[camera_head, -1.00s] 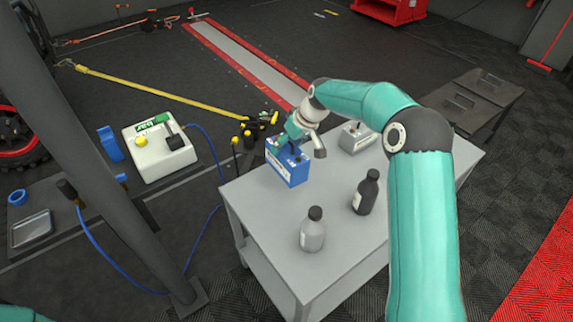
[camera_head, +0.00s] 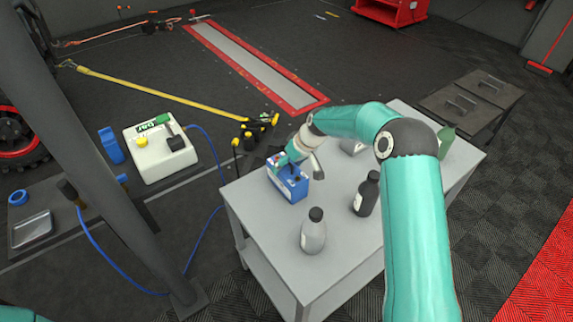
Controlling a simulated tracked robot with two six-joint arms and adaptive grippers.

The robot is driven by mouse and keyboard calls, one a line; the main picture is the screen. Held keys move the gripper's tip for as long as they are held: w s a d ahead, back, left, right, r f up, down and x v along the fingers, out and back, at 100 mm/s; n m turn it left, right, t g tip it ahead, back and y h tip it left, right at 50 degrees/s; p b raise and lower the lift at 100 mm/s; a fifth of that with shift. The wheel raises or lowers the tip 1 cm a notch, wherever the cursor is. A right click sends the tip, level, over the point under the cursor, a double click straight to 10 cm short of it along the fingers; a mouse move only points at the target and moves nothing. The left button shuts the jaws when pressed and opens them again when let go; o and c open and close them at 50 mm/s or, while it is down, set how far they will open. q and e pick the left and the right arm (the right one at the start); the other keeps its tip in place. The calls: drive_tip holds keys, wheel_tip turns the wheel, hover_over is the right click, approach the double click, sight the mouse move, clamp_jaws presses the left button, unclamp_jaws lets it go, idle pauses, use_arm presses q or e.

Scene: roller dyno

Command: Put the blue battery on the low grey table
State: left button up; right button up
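The blue battery (camera_head: 290,188) is at the far left part of the low grey table (camera_head: 262,232). My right gripper (camera_head: 284,164) is at the battery's top and appears shut on it; the fingertips are small and partly hidden. I cannot tell whether the battery's underside touches the tabletop. My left gripper is out of view; only a bit of teal shows at the lower left corner.
A grey bottle (camera_head: 313,232) and a black bottle (camera_head: 366,194) stand nearer on the table. A dark post (camera_head: 95,150) stands left.

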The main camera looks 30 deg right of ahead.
drive_tip(key=shift+o, duration=0.7)
drive_tip(key=shift+r, duration=0.1)
drive_tip(key=v, duration=1.2)
